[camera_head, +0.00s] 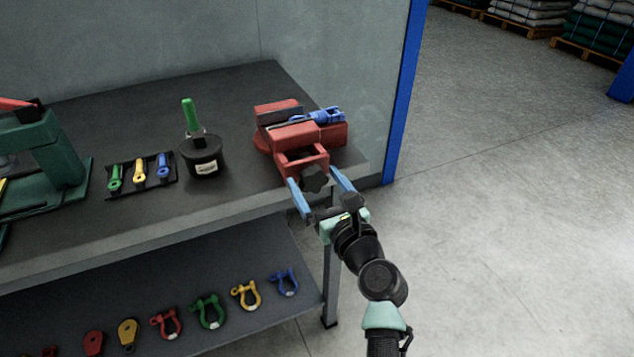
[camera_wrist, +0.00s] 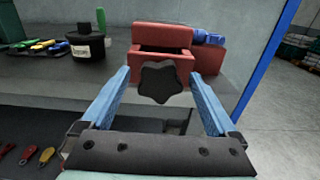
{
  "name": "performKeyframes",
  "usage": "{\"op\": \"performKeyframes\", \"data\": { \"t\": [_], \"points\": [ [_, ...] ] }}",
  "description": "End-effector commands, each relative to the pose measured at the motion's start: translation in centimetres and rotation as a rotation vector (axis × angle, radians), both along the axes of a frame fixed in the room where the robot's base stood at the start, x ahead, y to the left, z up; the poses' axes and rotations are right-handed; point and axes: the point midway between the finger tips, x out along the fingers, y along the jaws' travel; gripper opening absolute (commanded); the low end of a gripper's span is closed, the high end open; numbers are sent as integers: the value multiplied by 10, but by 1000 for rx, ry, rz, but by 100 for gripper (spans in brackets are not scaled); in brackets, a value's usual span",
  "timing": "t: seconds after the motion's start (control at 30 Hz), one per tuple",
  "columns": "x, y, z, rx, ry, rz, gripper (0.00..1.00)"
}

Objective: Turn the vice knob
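The red vice (camera_head: 296,135) stands on the workbench near its right end. Its black star-shaped knob (camera_head: 315,179) faces the front, and it also shows in the wrist view (camera_wrist: 158,82). My gripper (camera_head: 321,186) is open, with its two blue fingers reaching toward the vice. In the wrist view my gripper (camera_wrist: 160,82) has one finger on each side of the knob, with a visible gap on both sides. Whether the fingertips are level with the knob in depth is hard to tell. A blue item (camera_head: 318,115) lies at the vice's jaws.
The dark workbench (camera_head: 240,95) also carries a black pot (camera_head: 203,158) with a green-handled tool and a tray of small coloured parts (camera_head: 116,190). Coloured shackles (camera_head: 208,310) lie on the lower shelf.

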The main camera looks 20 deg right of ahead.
Motion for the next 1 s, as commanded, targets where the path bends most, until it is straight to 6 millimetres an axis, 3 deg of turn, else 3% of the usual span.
{"op": "performKeyframes", "data": {
  "t": [0.03,0.4,0.43,0.73,1.0],
  "points": [
    [0,0,0,0,0,0,83],
    [0,0,0,0,0,0,16],
    [0,0,0,0,0,0,13],
    [0,0,0,-42,-1,0,13],
    [-1,1,-1,-210,-7,0,13]
  ]
}}
